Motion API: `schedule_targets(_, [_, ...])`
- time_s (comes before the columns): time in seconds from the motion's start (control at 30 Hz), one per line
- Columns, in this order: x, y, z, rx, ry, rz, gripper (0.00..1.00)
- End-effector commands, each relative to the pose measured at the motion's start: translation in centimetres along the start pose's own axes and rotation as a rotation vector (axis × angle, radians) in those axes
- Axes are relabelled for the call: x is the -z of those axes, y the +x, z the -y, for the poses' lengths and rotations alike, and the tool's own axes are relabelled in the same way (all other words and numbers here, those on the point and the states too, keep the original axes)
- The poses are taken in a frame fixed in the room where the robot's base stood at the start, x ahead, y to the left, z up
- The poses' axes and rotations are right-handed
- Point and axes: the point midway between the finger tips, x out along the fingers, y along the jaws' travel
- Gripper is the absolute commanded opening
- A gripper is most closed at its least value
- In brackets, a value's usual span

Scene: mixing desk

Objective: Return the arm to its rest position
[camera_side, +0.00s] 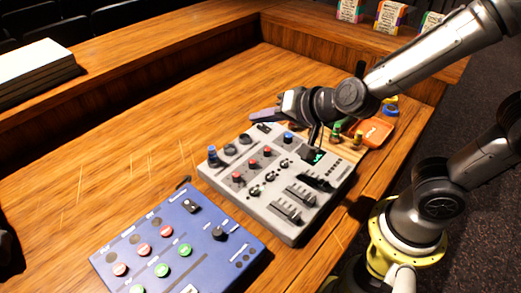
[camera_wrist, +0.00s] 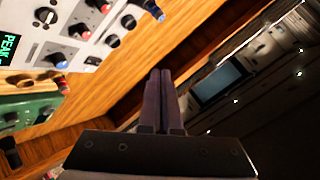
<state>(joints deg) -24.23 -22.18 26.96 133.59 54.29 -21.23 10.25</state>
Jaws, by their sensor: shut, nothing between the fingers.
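My gripper (camera_side: 257,115) is above the far edge of the grey mixer (camera_side: 225,187) in the side view, its fingers pointing left. Its two dark fingers (camera_wrist: 160,76) lie together in the wrist view, with nothing between them. My arm reaches in from the right, over the mixer's far right corner. The mixer's knobs and its green "PEAK" display (camera_wrist: 8,48) show at the upper left of the wrist view.
A blue control box (camera_side: 178,245) with red and green buttons lies in front of the mixer. An orange object (camera_side: 376,132) lies beyond the mixer's right end. A raised wooden ledge (camera_side: 150,62) borders the desk. The desk's left part is clear.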

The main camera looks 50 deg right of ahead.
Motion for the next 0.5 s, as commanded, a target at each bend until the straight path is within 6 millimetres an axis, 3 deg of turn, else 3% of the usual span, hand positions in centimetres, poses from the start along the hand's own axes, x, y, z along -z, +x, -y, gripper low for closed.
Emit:
schedule_targets(0.03, [2.2,-1.6,1.0,0.045,-0.007,-0.014,0.00])
schedule_targets(0.1, [4.0,-3.9,1.9,0.094,-0.063,-0.004,0.00])
schedule_targets(0.23, [5.4,-8.2,1.9,0.127,-0.223,0.031,0.00])
schedule_targets(0.37, [5.1,-12.2,-0.4,0.073,-0.429,0.092,0.00])
schedule_targets(0.5, [3.8,-15.6,-4.5,-0.056,-0.630,0.194,0.00])
